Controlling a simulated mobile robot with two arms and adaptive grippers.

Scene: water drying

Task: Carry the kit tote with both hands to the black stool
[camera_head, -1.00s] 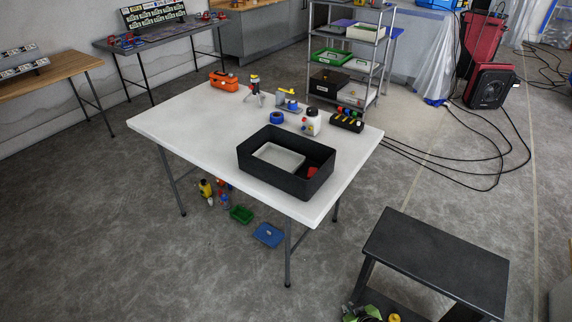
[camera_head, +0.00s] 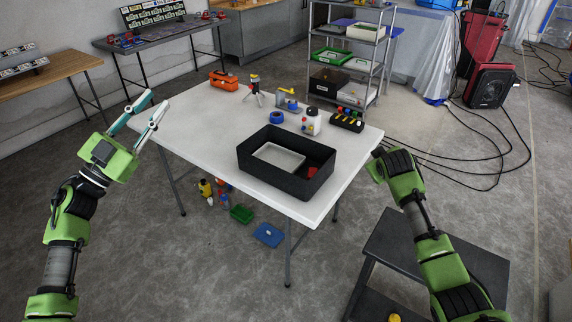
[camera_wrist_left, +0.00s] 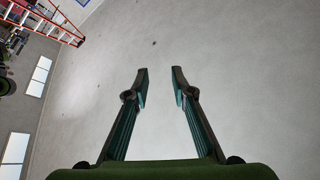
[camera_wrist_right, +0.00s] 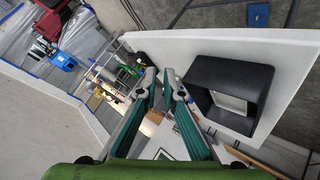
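The kit tote (camera_head: 262,180) is a black open box on the near right part of the white table. A white tray (camera_head: 277,157) and a small red thing lie in it. The black stool (camera_head: 386,246) stands on the floor at the lower right, partly hidden by my right arm. My left gripper (camera_head: 148,106) is open and empty, raised left of the table. My right gripper (camera_wrist_right: 162,78) is open and empty in the right wrist view, near the table's right edge. The tote (camera_wrist_right: 255,92) shows right of its fingers there. Neither gripper touches the tote.
On the white table (camera_head: 185,125) behind the tote stand an orange toolbox (camera_head: 223,80), a blue tape roll (camera_head: 276,117), a white bottle (camera_head: 311,122) and a black organiser (camera_head: 347,121). A green bin (camera_head: 241,214) and blue bin (camera_head: 268,235) lie on the floor. Cables cross the floor at right.

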